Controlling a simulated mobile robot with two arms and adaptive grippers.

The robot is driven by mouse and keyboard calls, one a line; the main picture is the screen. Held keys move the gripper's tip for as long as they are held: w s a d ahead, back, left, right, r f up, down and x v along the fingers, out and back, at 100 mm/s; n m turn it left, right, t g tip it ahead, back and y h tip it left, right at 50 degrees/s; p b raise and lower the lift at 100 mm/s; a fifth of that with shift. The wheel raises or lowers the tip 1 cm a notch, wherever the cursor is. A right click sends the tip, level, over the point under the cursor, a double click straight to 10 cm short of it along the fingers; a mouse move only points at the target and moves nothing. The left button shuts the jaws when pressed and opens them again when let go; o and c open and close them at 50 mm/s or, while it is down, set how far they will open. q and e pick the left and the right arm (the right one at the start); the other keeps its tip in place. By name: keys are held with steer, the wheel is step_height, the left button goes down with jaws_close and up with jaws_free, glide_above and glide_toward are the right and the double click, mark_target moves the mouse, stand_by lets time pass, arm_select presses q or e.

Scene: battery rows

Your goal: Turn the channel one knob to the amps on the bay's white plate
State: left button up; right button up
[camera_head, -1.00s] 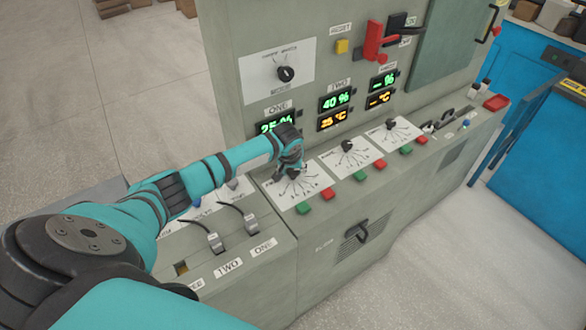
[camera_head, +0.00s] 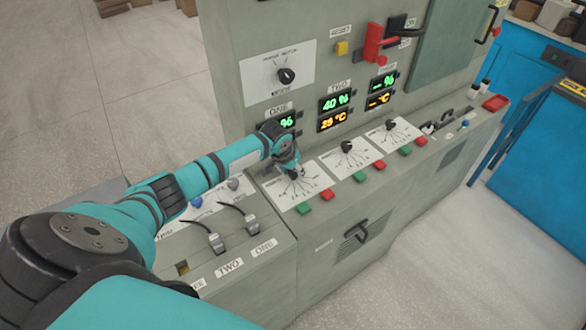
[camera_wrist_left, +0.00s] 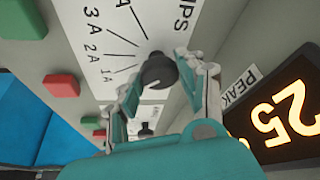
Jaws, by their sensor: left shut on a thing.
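The channel one knob (camera_wrist_left: 158,72) is dark and round. It stands on a white dial plate (camera_wrist_left: 105,32) marked 1A, 2A and 3A in the left wrist view. My left gripper (camera_wrist_left: 161,80) is shut on this knob, with a finger on either side. In the head view my left gripper (camera_head: 293,170) reaches down over the leftmost dial plate (camera_head: 300,195) and hides most of the knob. The pointer's exact setting cannot be told.
Two similar dials, with knobs (camera_head: 347,146) and (camera_head: 391,125), stand to the right. Green (camera_head: 303,209) and red (camera_head: 326,194) buttons line the front. The channel one display (camera_head: 287,121) is partly covered by my wrist.

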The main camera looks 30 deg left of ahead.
arm_select(q)
steer(key=shift+a+m+h, duration=0.1)
steer(key=shift+m+h, duration=0.2)
steer(key=shift+m, duration=0.5)
steer(key=o, duration=1.1)
steer(key=shift+o, duration=0.2)
steer(key=shift+r, duration=0.1)
steer(key=v, duration=1.1)
steer(key=shift+s+r, duration=0.2)
steer(key=shift+r, duration=0.15)
